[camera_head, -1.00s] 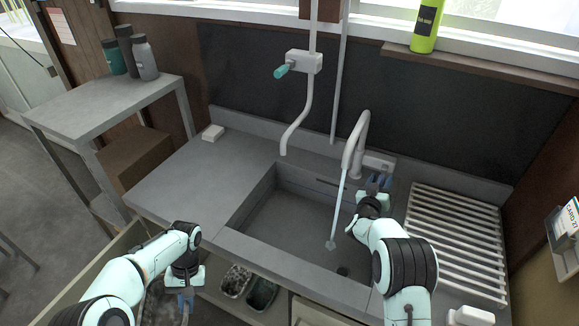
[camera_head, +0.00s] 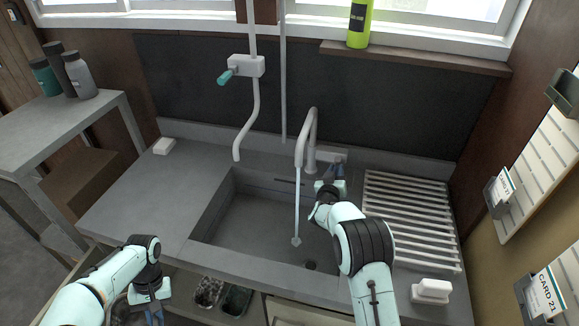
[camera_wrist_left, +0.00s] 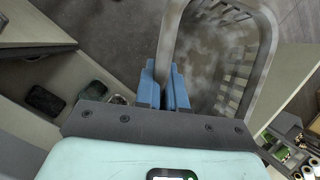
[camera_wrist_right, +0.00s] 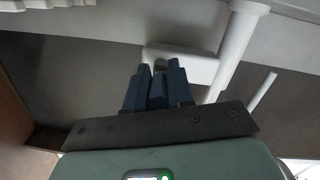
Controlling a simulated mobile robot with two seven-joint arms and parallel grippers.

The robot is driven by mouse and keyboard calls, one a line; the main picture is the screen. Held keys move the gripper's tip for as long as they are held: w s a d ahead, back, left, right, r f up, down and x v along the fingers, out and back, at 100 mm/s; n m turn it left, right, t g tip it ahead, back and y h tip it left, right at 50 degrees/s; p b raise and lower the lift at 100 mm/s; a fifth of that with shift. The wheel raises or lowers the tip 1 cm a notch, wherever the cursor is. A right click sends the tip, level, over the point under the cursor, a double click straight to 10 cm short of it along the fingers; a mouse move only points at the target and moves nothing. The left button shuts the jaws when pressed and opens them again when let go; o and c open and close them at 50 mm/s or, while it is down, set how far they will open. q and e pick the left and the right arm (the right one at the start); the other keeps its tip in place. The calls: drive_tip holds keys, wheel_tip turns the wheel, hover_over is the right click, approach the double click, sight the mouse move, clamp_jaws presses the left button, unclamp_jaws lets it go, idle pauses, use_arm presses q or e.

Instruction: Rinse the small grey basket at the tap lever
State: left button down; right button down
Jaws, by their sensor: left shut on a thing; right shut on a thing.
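The small grey basket (camera_wrist_left: 240,60) shows in the left wrist view, with slotted walls. My left gripper (camera_wrist_left: 165,85) is shut on its rim or handle; in the head view this gripper (camera_head: 154,314) is low at the left, in front of the counter, and the basket is mostly hidden. My right gripper (camera_head: 337,170) is shut at the tap base, on the tap lever, which the fingers mostly hide. In the right wrist view its fingers (camera_wrist_right: 158,75) are close together by a white fitting. The white tap (camera_head: 312,130) runs a thin stream (camera_head: 297,205) into the sink (camera_head: 250,215).
A slatted drainer (camera_head: 410,215) lies right of the sink, with a white block (camera_head: 431,290) in front. A second pipe with a teal-handled valve (camera_head: 245,67) hangs at the back wall. Dark containers (camera_head: 236,300) sit below the counter.

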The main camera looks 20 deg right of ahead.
use_arm(q)
drive_tip(key=shift+r, duration=0.1)
use_arm(e)
drive_tip(key=c, duration=1)
unclamp_jaws()
drive_tip(key=shift+s, duration=0.1)
use_arm(q)
drive_tip(key=b+x, duration=0.2)
drive_tip(key=shift+d+f, duration=0.15)
drive_tip(key=shift+f, duration=0.2)
use_arm(e)
drive_tip(key=v, duration=1.2)
drive_tip(key=shift+r, duration=0.15)
drive_tip(key=shift+a, duration=0.1)
